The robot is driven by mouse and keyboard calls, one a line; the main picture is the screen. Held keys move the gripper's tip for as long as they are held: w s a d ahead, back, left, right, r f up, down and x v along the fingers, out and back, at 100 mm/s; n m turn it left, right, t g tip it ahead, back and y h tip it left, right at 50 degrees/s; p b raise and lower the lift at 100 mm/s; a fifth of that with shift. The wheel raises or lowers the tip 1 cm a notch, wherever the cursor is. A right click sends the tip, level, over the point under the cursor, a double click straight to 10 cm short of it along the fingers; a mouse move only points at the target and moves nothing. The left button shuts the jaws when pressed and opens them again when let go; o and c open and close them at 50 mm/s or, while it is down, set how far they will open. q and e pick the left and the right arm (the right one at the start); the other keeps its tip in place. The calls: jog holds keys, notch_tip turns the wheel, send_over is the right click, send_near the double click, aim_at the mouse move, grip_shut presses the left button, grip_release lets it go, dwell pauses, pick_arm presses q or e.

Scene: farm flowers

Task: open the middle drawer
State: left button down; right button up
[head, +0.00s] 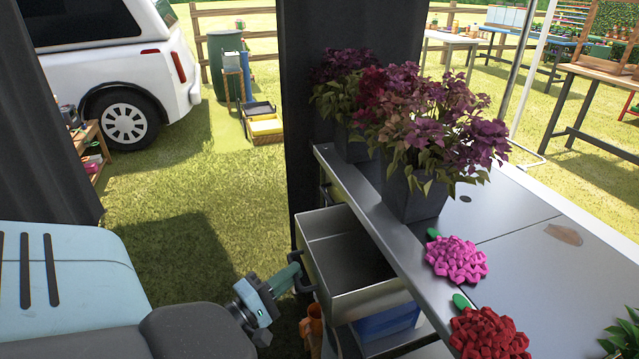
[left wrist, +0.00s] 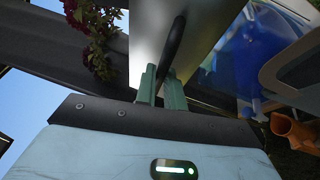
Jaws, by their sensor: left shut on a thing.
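A grey metal drawer (head: 372,296) sticks out from under the front edge of the steel table (head: 520,245). Its inside is visible and looks empty. My left gripper (head: 290,276) is shut on the drawer's dark handle (head: 303,272) at the drawer's front. In the left wrist view, the two green fingers (left wrist: 162,88) are on either side of the dark bar handle (left wrist: 175,45), against the drawer's front panel (left wrist: 152,28). My right gripper is in neither view.
Dark pots of purple flowers (head: 415,192) stand on the table, with a pink flower (head: 457,259) and a red flower (head: 490,334) near its front edge. A blue crate (head: 388,321) and an orange watering can (head: 313,328) are below. Grass lies open to the left.

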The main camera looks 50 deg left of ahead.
pick_arm(q)
jog(key=s+a+p, duration=0.1)
jog(key=s+a, duration=0.1)
jog(key=s, duration=0.4)
jog(key=shift+a, duration=0.25)
jog(key=c, duration=1.5)
grip_release()
jog(key=shift+s, duration=0.1)
